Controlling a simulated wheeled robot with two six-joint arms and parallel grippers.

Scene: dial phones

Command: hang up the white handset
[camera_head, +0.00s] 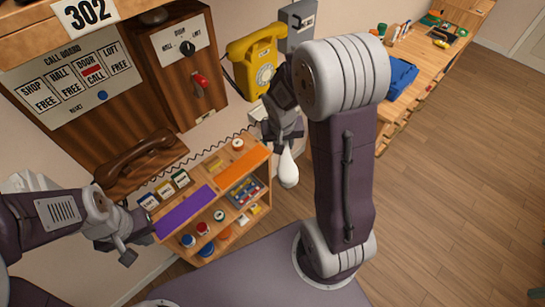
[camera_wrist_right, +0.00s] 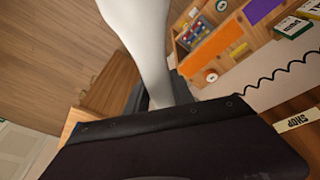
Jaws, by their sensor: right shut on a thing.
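The white handset (camera_head: 289,170) hangs down below my right gripper (camera_head: 284,133), which is shut on it. In the right wrist view, the handset (camera_wrist_right: 146,35) runs up from between the dark fingers (camera_wrist_right: 165,95). Its upper end is hidden by the gripper. A grey wall unit (camera_head: 299,22) stands beside the yellow phone, partly behind my right arm; I cannot tell whether it is the handset's cradle. My left gripper (camera_head: 128,238) is open and empty, in front of the left end of the small shelf.
A yellow dial phone (camera_head: 257,65) and a wooden panel with a red lever (camera_head: 199,81) are on the wall. A brown handset (camera_head: 133,160) rests on a wooden box. A black coiled cord (camera_head: 213,150) crosses above the wooden shelf (camera_head: 258,157).

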